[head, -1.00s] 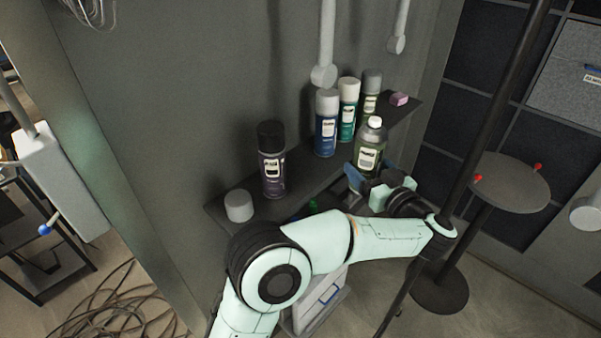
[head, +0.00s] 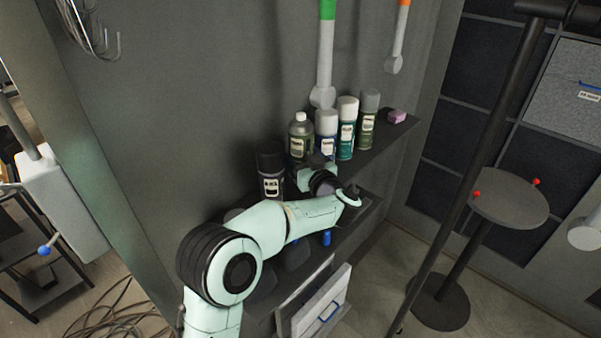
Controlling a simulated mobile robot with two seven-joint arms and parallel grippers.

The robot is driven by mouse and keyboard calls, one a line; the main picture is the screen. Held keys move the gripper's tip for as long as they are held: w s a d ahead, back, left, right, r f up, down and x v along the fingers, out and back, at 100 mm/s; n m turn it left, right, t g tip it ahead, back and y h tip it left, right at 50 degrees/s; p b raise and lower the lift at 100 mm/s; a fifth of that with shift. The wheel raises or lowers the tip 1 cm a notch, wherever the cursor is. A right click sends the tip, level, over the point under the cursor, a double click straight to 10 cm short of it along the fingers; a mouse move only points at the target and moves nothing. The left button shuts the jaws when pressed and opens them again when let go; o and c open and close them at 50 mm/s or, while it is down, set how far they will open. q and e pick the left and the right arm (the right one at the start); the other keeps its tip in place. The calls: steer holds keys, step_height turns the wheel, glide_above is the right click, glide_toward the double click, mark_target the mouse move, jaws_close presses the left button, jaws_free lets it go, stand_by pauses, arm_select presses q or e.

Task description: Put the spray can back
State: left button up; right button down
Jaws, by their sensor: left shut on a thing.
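My left gripper (head: 308,165) is shut on the green can's lower part. My wrist hides the can's base, so I cannot tell whether it touches the shelf. The fingertips are mostly hidden too. My right gripper is not in view.
A teal can (head: 346,130), a grey-capped can (head: 368,122) and a pink block (head: 397,117) stand on the upper shelf (head: 385,138) to the right. A dark pole (head: 470,170) rises in front, with a round stool (head: 508,199) behind it.

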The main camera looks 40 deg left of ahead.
arm_select(q)
step_height(320, 180, down, 4)
steer(key=shift+s+f, duration=0.1)
steer(key=shift+f, duration=0.05)
steer(key=shift+a+f, duration=0.2)
steer(key=shift+f, duration=0.25)
steer(key=shift+f, duration=0.2)
steer(key=o, duration=0.9)
steer(key=shift+f, duration=0.1)
steer(key=shift+c, duration=0.2)
steer(key=shift+o, duration=0.2)
